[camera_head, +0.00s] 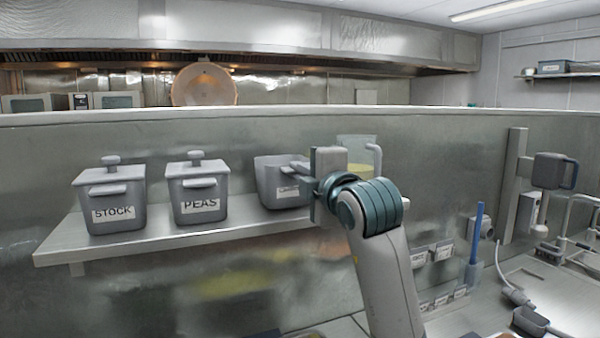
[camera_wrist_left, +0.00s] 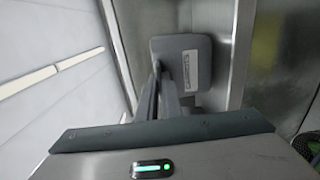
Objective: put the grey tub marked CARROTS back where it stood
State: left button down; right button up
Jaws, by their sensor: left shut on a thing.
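A grey tub (camera_head: 277,190) is at the right part of the wall shelf (camera_head: 150,237), in line with the other tubs. Its label is partly hidden and too small to read. Its base looks level with the shelf, but I cannot tell whether it touches. My left gripper (camera_head: 303,170) is at the tub's right side, shut on it near the top, and hides part of it. In the left wrist view the fingers (camera_wrist_left: 165,95) reach to the tub (camera_wrist_left: 180,62), whose pale label shows. My right gripper is not in view.
Grey lidded tubs marked STOCK (camera_head: 110,198) and PEAS (camera_head: 197,188) stand to the left on the shelf. A clear jug with yellow contents (camera_head: 358,152) is behind my left gripper. A blue upright handle (camera_head: 476,235) and small labelled bins (camera_head: 440,252) are lower right.

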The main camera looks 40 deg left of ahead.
pick_arm(q)
jog(key=shift+f+b, duration=0.35)
jog(key=shift+b, duration=0.05)
dwell(0.5)
jog(key=c, duration=1.4)
grip_release()
jog(key=shift+d, duration=0.1)
jog(key=b+v, duration=0.2)
jog(key=v, duration=0.5)
jog(key=shift+s+d, duration=0.25)
jog(key=shift+d, duration=0.1)
